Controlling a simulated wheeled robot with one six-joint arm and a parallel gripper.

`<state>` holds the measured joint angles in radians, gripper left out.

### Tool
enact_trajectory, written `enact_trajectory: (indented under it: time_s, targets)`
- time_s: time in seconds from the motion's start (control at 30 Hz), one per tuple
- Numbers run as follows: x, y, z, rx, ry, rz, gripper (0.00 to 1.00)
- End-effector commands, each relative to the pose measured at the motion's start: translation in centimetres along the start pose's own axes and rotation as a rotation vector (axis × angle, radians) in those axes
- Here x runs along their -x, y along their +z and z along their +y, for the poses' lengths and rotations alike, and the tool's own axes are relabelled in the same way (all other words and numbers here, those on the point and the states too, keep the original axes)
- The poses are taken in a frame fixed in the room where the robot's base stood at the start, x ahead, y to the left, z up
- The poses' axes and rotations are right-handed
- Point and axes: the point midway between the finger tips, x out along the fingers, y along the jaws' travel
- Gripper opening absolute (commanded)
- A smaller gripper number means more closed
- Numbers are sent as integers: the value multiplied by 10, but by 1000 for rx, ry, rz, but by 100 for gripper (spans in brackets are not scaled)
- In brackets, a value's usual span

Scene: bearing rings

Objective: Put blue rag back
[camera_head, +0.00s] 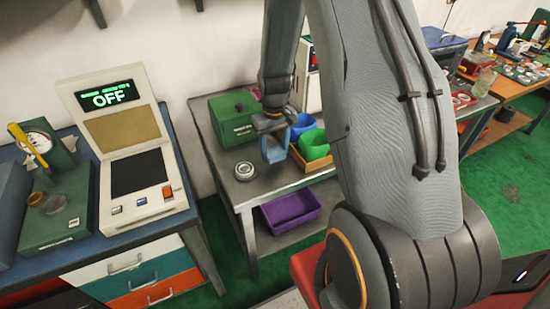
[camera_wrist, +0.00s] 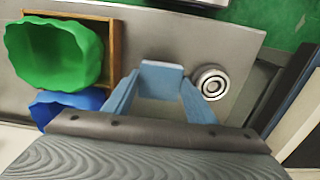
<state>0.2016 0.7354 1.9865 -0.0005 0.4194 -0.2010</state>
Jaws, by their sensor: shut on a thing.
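My gripper (camera_head: 272,152) hangs over the metal table, beside the wooden tray. In the wrist view, its light blue fingers (camera_wrist: 160,82) angle in toward each other. A small pale blue piece, the blue rag (camera_wrist: 161,69), shows between their tips, and the gripper is shut on it. Its full shape is hard to tell, as its colour is close to the fingers'. A blue wavy-rimmed container (camera_head: 303,125) and a green one (camera_head: 314,145) stand at the wooden tray (camera_head: 297,160). They also show at the left in the wrist view.
A round metal bearing ring (camera_head: 244,171) lies on the metal table (camera_head: 225,187), close to my gripper. A green box (camera_head: 233,118) stands behind it. A purple bin (camera_head: 291,207) sits on the lower shelf. A bench with a console reading OFF (camera_head: 125,140) stands at left.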

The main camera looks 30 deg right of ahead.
Motion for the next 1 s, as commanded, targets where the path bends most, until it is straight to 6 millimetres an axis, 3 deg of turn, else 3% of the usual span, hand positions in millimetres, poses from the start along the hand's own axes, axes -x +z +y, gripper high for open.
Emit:
enact_trajectory:
  time_s: [0.4, 0.87, 0.9, 1.0]
  targets:
    - [-41, 1, 0, 0, 0, -1, 33]
    - [-48, 0, 0, 0, 0, 0, 33]
    - [-47, 0, 0, 0, 0, 1, 57]
    - [-47, 0, 0, 0, 0, 1, 70]
